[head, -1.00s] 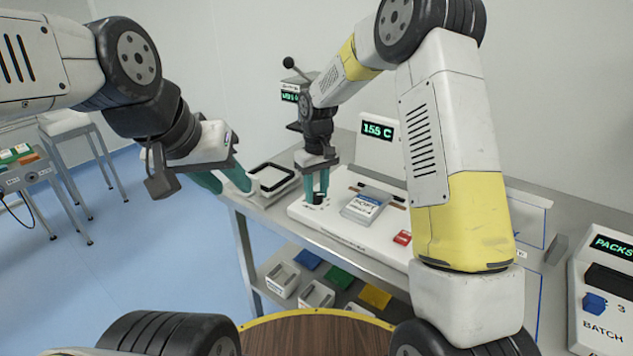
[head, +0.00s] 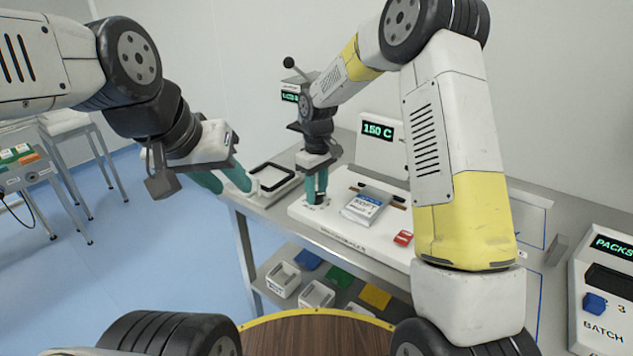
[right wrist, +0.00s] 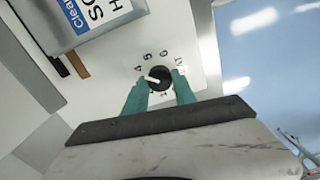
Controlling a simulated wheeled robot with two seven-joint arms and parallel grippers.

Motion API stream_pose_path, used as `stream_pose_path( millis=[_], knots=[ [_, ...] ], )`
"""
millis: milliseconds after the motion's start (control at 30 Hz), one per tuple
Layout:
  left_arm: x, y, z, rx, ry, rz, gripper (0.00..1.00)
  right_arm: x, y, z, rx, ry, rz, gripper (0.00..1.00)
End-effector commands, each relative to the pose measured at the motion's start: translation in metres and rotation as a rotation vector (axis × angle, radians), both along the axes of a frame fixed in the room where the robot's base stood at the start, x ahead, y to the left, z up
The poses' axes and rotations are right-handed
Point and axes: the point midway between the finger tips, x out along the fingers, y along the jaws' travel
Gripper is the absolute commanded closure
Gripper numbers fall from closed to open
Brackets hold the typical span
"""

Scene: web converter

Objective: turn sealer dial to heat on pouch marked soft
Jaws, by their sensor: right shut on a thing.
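The sealer (head: 335,225) is a white bench unit, its display (head: 378,131) reading 150 C. Its dial (right wrist: 158,78) is a dark round knob with a white pointer, ringed by numbers including 4, 5 and 6. My right gripper (head: 316,198) points down with teal fingers shut on the dial; the right wrist view shows a finger on each side of it. The pouch (head: 363,207) lies on the sealer, its label partly legible; it also shows in the right wrist view (right wrist: 75,25). My left gripper (head: 234,183) hangs left of the bench, its teal fingers apart and empty.
A red button (head: 403,238) is on the sealer's front right. A batch counter (head: 605,290) stands at far right. Bins and coloured items (head: 317,293) are on the shelf below.

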Motion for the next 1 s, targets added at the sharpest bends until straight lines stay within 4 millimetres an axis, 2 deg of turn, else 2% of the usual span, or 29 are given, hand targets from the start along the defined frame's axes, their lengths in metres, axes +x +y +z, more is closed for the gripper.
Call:
stream_pose_path(
  millis=[33, 100, 133, 467, 567, 800, 1000],
  knots=[
    [0.000, 0.000, 0.000, 0.000, 0.000, 0.000, 0.64, 0.001, 0.000, 0.001, 0.001, -0.003, -0.001, 0.62],
    [0.000, 0.000, 0.000, 0.000, 0.000, 0.000, 0.64, 0.001, 0.000, 0.001, 0.001, -0.003, -0.001, 0.48],
    [0.000, 0.000, 0.000, 0.000, 0.000, 0.000, 0.64, 0.001, 0.000, 0.001, 0.000, -0.003, -0.001, 0.46],
    [0.000, 0.000, 0.000, 0.000, 0.000, 0.000, 0.64, 0.001, 0.000, 0.003, 0.000, -0.001, -0.001, 0.46],
    [0.000, 0.000, 0.000, 0.000, 0.000, 0.000, 0.64, 0.001, 0.000, 0.013, 0.002, -0.004, -0.001, 0.46],
    [0.000, 0.000, 0.000, 0.000, 0.000, 0.000, 0.64, 0.002, 0.000, 0.054, 0.002, -0.005, -0.001, 0.46],
    [0.000, 0.000, 0.000, 0.000, 0.000, 0.000, 0.64, 0.002, -0.001, 0.075, 0.000, -0.003, -0.001, 0.46]
  ],
)
